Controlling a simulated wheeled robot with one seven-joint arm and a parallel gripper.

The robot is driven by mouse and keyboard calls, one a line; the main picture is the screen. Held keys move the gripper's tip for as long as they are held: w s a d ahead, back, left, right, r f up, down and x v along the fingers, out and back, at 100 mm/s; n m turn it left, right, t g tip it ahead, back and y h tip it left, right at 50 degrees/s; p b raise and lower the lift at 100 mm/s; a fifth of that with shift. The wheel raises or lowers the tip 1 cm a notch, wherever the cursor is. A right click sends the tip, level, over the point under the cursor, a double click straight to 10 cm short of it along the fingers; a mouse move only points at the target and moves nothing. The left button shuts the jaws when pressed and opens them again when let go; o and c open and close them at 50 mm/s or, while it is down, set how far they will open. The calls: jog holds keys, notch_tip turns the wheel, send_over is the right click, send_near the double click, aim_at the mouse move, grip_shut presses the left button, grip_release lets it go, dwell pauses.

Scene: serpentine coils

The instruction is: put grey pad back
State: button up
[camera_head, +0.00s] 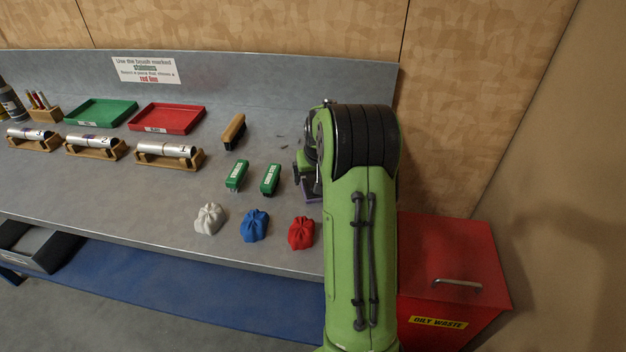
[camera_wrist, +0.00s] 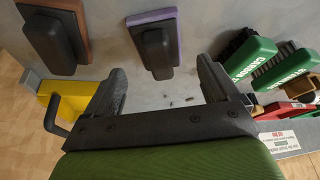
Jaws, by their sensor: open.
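I cannot make out a clearly grey pad in either view. In the wrist view, a purple-edged pad (camera_wrist: 168,16) with a black block handle lies on the bench, ahead of the space between my fingers. A brown-edged pad (camera_wrist: 78,14) with a similar black handle lies to its left. Part of the purple one shows in the head view (camera_head: 312,191), beside my arm. My gripper (camera_wrist: 165,85) is open, with nothing between its fingers. My arm hides much of the right bench end in the head view.
Two green brushes (camera_head: 237,175) (camera_head: 270,179) lie left of my gripper. White-grey (camera_head: 208,218), blue (camera_head: 254,225) and red (camera_head: 301,232) cloths lie near the front edge. A red bin (camera_head: 455,255) stands right. A yellow object (camera_wrist: 75,92) is near the left finger. Small dark specks dot the bench.

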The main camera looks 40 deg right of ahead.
jog(key=v, duration=0.8)
jog(key=s+a+r+n, duration=0.1)
jog(key=s+a+r, duration=0.15)
jog(key=a, duration=0.35)
jog(key=s+a+r+n+t, duration=0.1)
jog(key=s+a+r, duration=0.15)
jog(key=a, duration=0.35)
jog(key=s+a+r+n, duration=0.1)
jog(key=s+a+r, duration=0.1)
jog(key=a+r, duration=0.3)
jog(key=s+a+f+n+y, duration=0.2)
jog(key=s+a+f+n, duration=0.1)
jog(key=s+a, duration=0.8)
jog(key=s, duration=0.4)
jog(key=shift+t+p, duration=0.3)
jog(key=shift+p, duration=0.1)
